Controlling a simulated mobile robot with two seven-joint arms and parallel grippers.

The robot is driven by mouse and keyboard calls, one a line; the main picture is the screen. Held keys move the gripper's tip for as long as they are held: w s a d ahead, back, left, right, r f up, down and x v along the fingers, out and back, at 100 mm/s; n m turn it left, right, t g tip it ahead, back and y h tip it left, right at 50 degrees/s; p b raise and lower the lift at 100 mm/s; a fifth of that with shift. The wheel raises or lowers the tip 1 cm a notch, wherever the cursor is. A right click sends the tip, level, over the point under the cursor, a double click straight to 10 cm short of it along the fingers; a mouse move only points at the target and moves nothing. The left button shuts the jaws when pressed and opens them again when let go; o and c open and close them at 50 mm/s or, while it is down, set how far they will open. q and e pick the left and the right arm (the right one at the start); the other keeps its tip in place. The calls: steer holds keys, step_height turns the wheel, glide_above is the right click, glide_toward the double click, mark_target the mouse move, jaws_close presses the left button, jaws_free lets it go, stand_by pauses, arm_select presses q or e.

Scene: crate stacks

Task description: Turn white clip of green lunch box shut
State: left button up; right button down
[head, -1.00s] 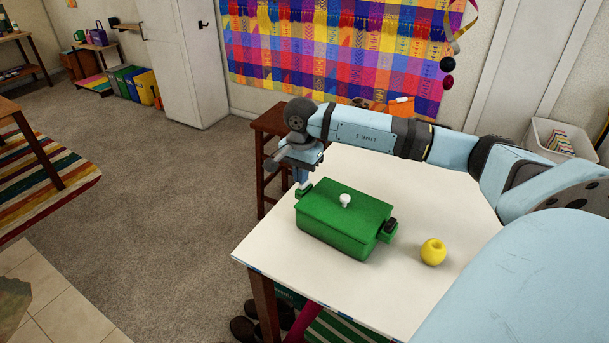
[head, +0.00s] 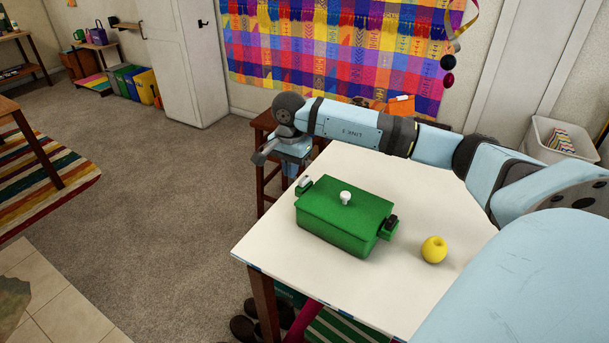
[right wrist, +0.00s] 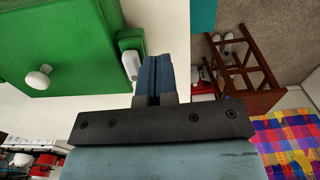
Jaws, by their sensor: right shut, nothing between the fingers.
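The green lunch box (head: 340,228) stands on the white table with its lid down and a white knob (head: 346,196) on top. It also fills the upper left of the right wrist view (right wrist: 60,20). The white clip (head: 304,182) sits on a green bracket at the box's left end. In the right wrist view the clip (right wrist: 131,65) looks like a short bar roughly along the box's side. A dark clip (head: 391,221) is at the right end. My right gripper (head: 291,171) is shut and empty, just beyond the white clip. Its fingers (right wrist: 153,70) appear beside the clip with a small gap.
A yellow apple-like fruit (head: 434,249) lies right of the box on the white table (head: 290,262). A dark wooden stool (head: 266,150) stands behind the table's left edge. The table front is clear. My right arm spans the table's back.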

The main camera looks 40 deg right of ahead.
mark_target(300, 182)
steer(key=shift+f+b, duration=0.55)
steer(key=shift+s+d+b, duration=0.15)
steer(key=shift+s+b, duration=0.4)
steer(key=shift+s, duration=0.7)
stand_by(1.4)
steer(key=shift+s, duration=0.1)
stand_by(0.4)
steer(key=shift+s+d, duration=0.25)
steer(key=shift+a, duration=0.35)
step_height(300, 182, up, 7)
steer(key=p, duration=0.3)
stand_by(0.9)
